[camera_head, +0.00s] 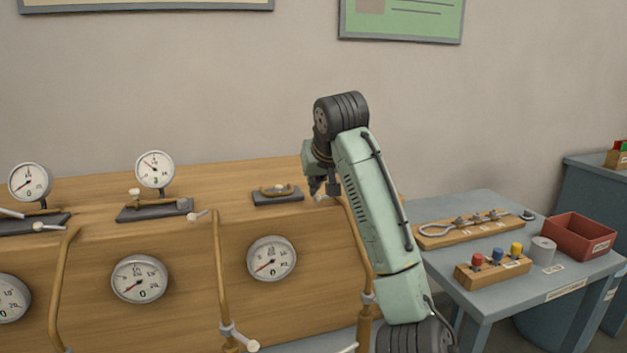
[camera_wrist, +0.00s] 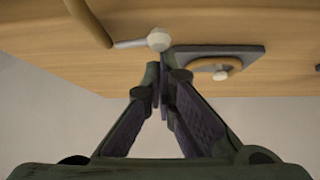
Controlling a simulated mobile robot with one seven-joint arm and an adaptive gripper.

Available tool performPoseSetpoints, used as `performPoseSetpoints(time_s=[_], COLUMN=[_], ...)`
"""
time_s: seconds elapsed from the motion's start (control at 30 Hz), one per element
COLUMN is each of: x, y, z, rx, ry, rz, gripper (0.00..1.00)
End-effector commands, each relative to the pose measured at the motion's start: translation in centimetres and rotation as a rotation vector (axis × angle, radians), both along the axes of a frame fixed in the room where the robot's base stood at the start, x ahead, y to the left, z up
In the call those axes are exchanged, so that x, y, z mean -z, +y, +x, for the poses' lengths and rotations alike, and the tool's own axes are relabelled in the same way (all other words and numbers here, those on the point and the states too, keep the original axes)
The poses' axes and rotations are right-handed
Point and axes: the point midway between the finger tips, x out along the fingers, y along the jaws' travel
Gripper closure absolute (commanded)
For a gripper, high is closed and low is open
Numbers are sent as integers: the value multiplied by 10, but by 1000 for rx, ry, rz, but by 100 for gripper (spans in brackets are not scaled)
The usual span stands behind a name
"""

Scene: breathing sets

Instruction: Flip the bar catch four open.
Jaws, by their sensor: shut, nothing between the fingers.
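In the wrist view a lever with a round white knob (camera_wrist: 159,39) and a short grey rod (camera_wrist: 130,44) sticks out beside a brass pipe (camera_wrist: 88,22). It is likely the bar catch, but no number is readable. My gripper (camera_wrist: 158,68) is shut and empty, its fingertips just short of the knob; contact cannot be told. In the head view my gripper (camera_head: 322,190) points down by the rightmost brass pipe (camera_head: 357,240), at the wooden bench's right end. It largely hides the lever there.
A dark plate with a brass loop (camera_head: 277,195) lies left of my gripper; it also shows in the wrist view (camera_wrist: 212,63). Several gauges, one nearby (camera_head: 271,258), sit on the wooden bench (camera_head: 240,190). A grey side table (camera_head: 485,203) at right holds pegboards and a red bin (camera_head: 578,238).

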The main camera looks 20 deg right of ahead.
Motion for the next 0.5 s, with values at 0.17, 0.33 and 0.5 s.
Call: performPoseSetpoints(time_s=[0.17, 0.33, 0.5], x=[0, 0, 0], y=[-1, -4, -6], z=[-6, -12, -14], rx=[-3, -1, -1], ry=[1, 1, 1], rz=[2, 2, 0], gripper=[100, 100, 100])
